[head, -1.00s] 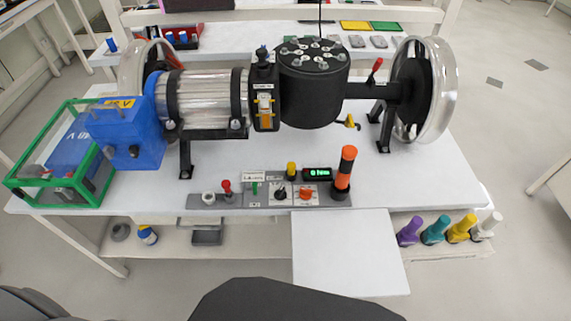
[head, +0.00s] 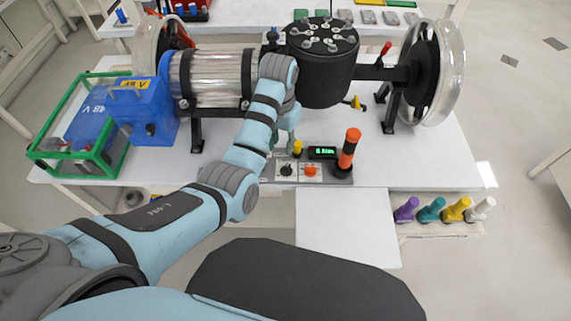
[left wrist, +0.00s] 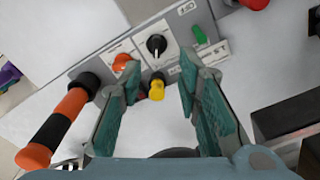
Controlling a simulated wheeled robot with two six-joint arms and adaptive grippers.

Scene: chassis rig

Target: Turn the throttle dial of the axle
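The grey control panel (head: 325,180) lies along the front of the white table, below the axle (head: 376,72). I cannot read which dial is the throttle. My left gripper (head: 288,143) is over the panel, partly hidden by its own wrist. In the left wrist view its teal fingers (left wrist: 160,70) are open and apart, with a yellow knob (left wrist: 156,90) between them. The black dial (left wrist: 157,44) and orange dial (left wrist: 121,62) show beyond the fingertips. My right gripper is not in view.
An orange-and-black stick (head: 348,152) stands at the panel's right end. The black drum (head: 322,78) rises behind the panel. A green switch (left wrist: 198,33) sits near the black dial. A white board (head: 345,225) juts toward me.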

